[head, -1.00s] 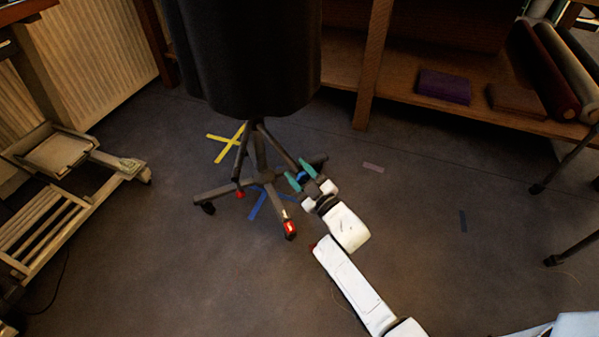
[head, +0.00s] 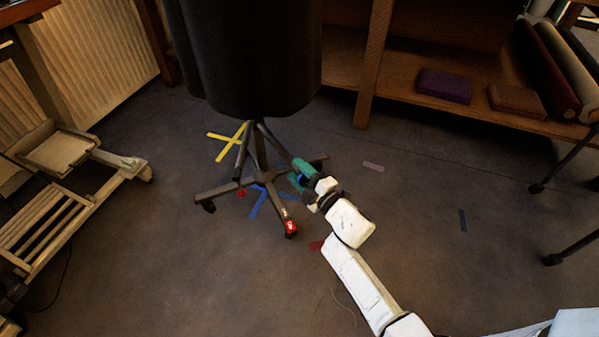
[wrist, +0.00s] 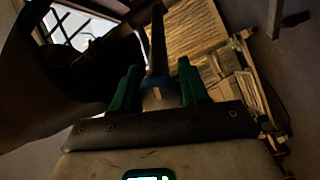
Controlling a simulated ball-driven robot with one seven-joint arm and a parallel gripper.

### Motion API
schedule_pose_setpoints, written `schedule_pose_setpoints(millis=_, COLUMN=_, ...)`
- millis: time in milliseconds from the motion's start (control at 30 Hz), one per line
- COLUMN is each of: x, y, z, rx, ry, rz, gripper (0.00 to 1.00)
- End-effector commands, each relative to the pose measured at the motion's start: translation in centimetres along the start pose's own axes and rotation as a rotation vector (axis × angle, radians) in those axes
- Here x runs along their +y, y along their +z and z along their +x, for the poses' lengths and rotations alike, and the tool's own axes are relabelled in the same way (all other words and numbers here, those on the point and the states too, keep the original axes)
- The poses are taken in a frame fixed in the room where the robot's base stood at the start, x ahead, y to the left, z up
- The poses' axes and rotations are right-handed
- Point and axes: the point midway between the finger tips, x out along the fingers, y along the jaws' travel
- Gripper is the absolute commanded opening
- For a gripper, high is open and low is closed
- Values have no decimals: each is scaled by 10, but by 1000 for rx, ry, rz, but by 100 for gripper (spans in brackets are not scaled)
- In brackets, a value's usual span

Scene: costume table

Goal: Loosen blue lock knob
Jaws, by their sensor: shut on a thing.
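A black dress form (head: 245,60) stands on a dark wheeled base (head: 263,177). The blue lock knob (head: 300,179) shows only as a small blue patch at the base's right strut. My gripper (head: 302,174), with green fingers, is shut around the knob and covers most of it. In the wrist view, a dull blue-grey part of the knob (wrist: 160,98) sits between the two green fingers (wrist: 157,88). A dark strut rises just behind it.
Yellow tape (head: 226,142) and blue tape (head: 257,202) mark the floor around the base. A red-marked caster (head: 291,227) is near my arm. A wheeled wooden frame (head: 60,210) stands left, shelving (head: 420,100) behind right. Floor to the right is mostly clear.

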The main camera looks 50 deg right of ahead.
Motion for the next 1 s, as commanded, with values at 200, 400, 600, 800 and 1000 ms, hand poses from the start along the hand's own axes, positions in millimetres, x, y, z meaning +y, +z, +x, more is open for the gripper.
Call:
schedule_pose_setpoints(millis=200, x=-3, y=1, z=-1, rx=-2, ry=-8, rz=-19, gripper=14)
schedule_pose_setpoints(millis=400, x=-3, y=1, z=-1, rx=-2, ry=-8, rz=-18, gripper=14)
schedule_pose_setpoints(millis=600, x=-2, y=1, z=-1, rx=-2, ry=-7, rz=-18, gripper=54)
schedule_pose_setpoints(millis=800, x=-1, y=0, z=-1, rx=-1, ry=-5, rz=-17, gripper=69)
schedule_pose_setpoints(millis=1000, x=0, y=0, z=-1, rx=0, ry=-4, rz=-17, gripper=69)
